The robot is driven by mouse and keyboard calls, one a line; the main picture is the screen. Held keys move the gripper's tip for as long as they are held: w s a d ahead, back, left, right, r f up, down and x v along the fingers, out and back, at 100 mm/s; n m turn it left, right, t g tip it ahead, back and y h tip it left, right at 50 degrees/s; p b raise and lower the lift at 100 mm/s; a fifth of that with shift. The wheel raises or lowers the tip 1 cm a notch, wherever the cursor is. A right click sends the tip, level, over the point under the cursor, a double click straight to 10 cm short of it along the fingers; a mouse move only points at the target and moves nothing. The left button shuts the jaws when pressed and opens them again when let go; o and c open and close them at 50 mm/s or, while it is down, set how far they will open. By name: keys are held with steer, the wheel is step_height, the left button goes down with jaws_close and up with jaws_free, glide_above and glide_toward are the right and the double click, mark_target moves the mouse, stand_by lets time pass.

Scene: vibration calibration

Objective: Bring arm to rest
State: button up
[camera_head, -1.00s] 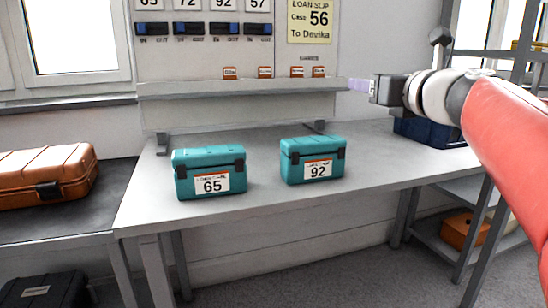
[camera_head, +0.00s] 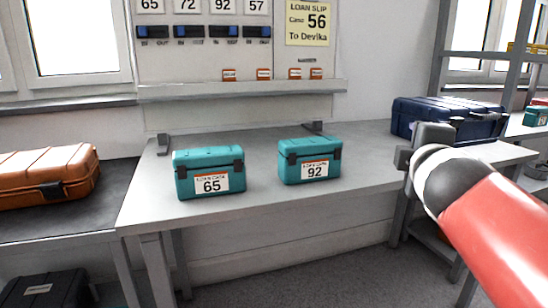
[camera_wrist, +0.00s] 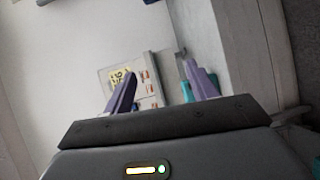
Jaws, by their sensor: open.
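My arm, red with a white and grey wrist, reaches in from the right in the head view. The fingers of my gripper are hidden there behind the wrist. In the wrist view my gripper (camera_wrist: 160,88) shows two purple fingers spread apart with nothing between them. Behind them, small and tilted, are the wall board (camera_wrist: 148,88) and a bit of teal case. In the head view the gripper end hangs over the right part of the grey table (camera_head: 250,195), apart from the cases.
Teal cases 65 (camera_head: 210,160) and 92 (camera_head: 309,158) stand on the table. A dark blue case (camera_head: 425,105) is behind my wrist. An orange case (camera_head: 45,172) lies at left, a black case (camera_head: 45,290) below it. A shelf rack (camera_head: 490,53) stands at right.

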steer(key=s+a+f+m+g+y, duration=0.1)
steer(key=s+a+f+m+g, duration=0.2)
steer(key=s+f+m, duration=0.2)
steer(key=s+a+f+m+g+y, duration=0.1)
steer(key=s+a+f+m+g, duration=0.2)
steer(key=s+f, duration=0.4)
steer(key=s+a+f+m+g+y, duration=0.2)
steer(key=s+f+m, duration=0.4)
steer(key=f, duration=0.8)
steer(key=s+a+g, duration=0.1)
steer(key=g, duration=0.1)
steer(key=shift+f+m+g+p, duration=0.25)
steer(key=shift+m+g+p, duration=0.05)
steer(key=shift+m+g, duration=0.1)
